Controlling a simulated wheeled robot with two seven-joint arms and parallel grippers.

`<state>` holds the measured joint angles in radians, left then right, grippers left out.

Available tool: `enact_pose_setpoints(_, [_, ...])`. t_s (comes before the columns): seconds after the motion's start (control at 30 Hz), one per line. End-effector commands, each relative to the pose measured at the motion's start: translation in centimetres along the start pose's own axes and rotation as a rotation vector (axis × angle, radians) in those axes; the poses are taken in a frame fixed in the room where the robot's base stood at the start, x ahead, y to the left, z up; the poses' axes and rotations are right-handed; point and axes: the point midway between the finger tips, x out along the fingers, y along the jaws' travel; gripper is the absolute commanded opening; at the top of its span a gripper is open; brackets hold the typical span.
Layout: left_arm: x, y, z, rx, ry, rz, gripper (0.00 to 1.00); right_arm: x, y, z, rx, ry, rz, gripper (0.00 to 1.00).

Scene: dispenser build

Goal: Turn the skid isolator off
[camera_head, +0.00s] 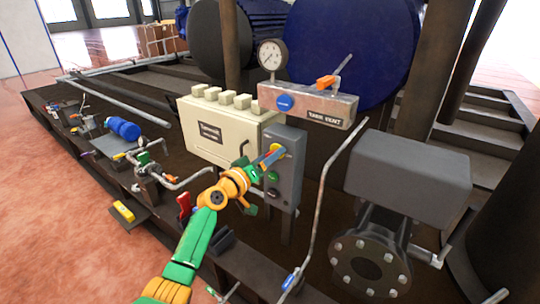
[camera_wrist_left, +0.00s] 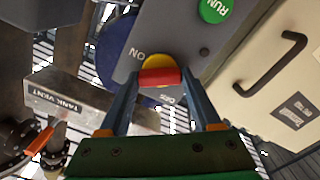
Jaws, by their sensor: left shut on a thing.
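The skid isolator is a red handle (camera_wrist_left: 158,77) on a yellow disc (camera_wrist_left: 157,62), on the front of a grey control box (camera_head: 291,172). In the left wrist view the letters ON show beside the disc, and a partly hidden OFF mark shows on the other side of the handle. The red bar lies across the picture between my two fingers. My left gripper (camera_head: 271,157) is shut on this handle, and its fingers partly hide the handle in the head view. My right gripper is not in view.
A green RUN button (camera_wrist_left: 214,9) sits on the same box. A cream cabinet (camera_head: 212,139) stands left of it. The TANK VENT plate (camera_head: 320,118) with an orange-handled valve is above right. A grey pipe (camera_head: 322,195) rises close to the box's right. Red and green valve parts lie lower left.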

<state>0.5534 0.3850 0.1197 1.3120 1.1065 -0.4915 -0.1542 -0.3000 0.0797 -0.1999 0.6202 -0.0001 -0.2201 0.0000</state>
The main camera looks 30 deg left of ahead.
Motion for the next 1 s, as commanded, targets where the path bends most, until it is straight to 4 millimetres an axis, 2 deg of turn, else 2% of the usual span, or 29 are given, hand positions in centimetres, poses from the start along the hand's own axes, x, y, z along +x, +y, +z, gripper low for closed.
enact_pose_setpoints(0.6, [0.0, 0.0, 0.0, -0.579, -0.002, -0.001, 0.09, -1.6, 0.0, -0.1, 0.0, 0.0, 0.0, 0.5])
enact_pose_setpoints(1.0, [0.0, -0.1, 0.0, -0.851, -0.001, -0.001, 0.09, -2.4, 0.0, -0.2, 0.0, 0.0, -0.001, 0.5])
